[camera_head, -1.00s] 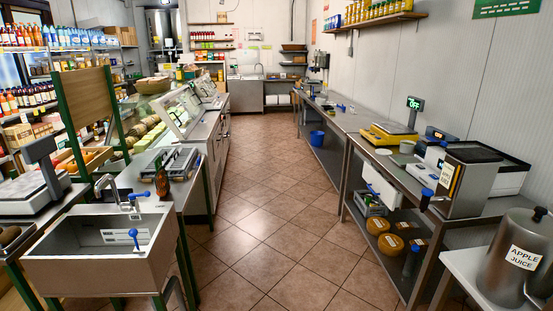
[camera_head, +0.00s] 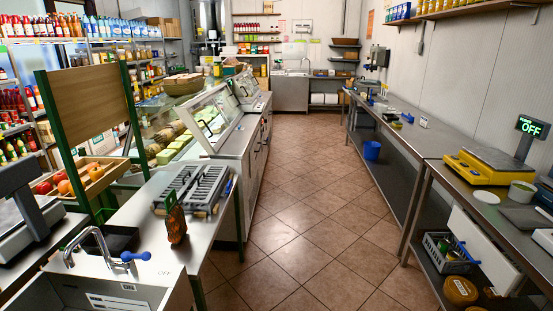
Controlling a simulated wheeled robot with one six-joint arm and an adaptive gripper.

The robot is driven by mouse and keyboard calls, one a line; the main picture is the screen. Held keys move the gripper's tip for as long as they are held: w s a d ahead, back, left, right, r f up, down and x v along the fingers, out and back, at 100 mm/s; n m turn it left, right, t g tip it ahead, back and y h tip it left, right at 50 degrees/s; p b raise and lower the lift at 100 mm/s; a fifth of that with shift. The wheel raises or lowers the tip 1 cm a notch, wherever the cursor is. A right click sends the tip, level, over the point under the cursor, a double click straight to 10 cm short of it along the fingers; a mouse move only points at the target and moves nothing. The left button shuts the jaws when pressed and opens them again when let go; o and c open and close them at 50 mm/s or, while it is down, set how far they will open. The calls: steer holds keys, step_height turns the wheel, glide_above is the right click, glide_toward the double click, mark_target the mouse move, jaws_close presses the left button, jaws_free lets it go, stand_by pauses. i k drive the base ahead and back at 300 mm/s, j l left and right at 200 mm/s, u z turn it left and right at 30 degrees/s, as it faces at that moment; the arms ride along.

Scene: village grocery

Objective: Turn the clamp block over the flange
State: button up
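I cannot make out a clamp block or a flange in the head view. Small items (camera_head: 397,121) lie on the far part of the right steel bench, too small to identify. My gripper is not in view, so its state does not show.
A clear tiled aisle (camera_head: 312,215) runs ahead. Glass display counters (camera_head: 205,130) and a sink (camera_head: 100,290) line the left. The right steel bench (camera_head: 420,140) carries a yellow scale (camera_head: 488,166) reading OFF. A blue bucket (camera_head: 372,150) and crate (camera_head: 448,252) sit beneath.

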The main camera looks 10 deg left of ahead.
mark_target(229, 187)
steer(key=i+l, duration=0.1)
steer(key=i, duration=1.65)
steer(key=i+u, duration=0.25)
steer(key=i, duration=0.15)
steer(key=i+l+u, duration=0.25)
steer(key=i, duration=0.2)
steer(key=i+l+u, duration=0.1)
steer(key=i+u, duration=0.2)
steer(key=i, duration=0.1)
